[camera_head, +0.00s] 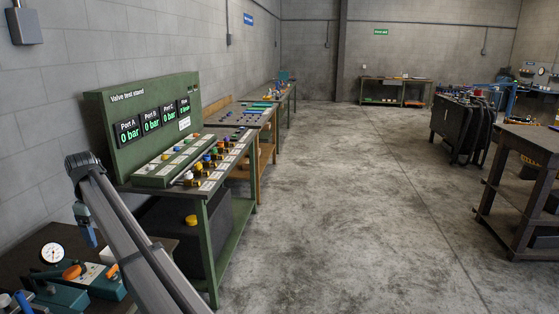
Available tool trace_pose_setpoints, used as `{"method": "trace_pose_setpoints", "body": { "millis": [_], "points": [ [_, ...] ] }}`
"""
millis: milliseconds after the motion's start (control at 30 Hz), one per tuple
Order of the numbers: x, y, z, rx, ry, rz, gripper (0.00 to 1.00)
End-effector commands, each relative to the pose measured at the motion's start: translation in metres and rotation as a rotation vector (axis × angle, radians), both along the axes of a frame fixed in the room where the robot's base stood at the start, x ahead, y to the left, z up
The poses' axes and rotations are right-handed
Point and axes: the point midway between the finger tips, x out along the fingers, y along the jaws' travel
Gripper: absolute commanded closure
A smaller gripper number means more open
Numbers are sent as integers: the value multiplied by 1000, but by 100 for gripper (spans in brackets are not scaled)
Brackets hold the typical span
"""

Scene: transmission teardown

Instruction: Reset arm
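My grey arm (131,232) rises from the bottom edge to a dark joint (84,166) at the left, in front of the green valve test stand. A small dark and blue part hangs below that joint, and I cannot tell what it belongs to. I cannot make out my gripper's fingers. No held object shows.
The green test stand (118,101) has lit port displays and rows of coloured knobs. At lower left a dark bench holds a round dial gauge (53,253) and teal devices. A dark table (526,142) stands at right. The concrete floor (345,210) between is clear.

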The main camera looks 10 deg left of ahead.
Motion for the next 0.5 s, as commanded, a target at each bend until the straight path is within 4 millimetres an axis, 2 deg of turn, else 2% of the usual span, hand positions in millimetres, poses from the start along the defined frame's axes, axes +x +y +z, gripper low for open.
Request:
{"method": "trace_pose_setpoints", "body": {
  "millis": [167,300,500],
  "points": [
    [25,-41,-58,-24,17,-73,21],
    [50,-91,-124,-51,36,-162,21],
    [74,-170,-215,-92,68,-296,21]
  ]
}}
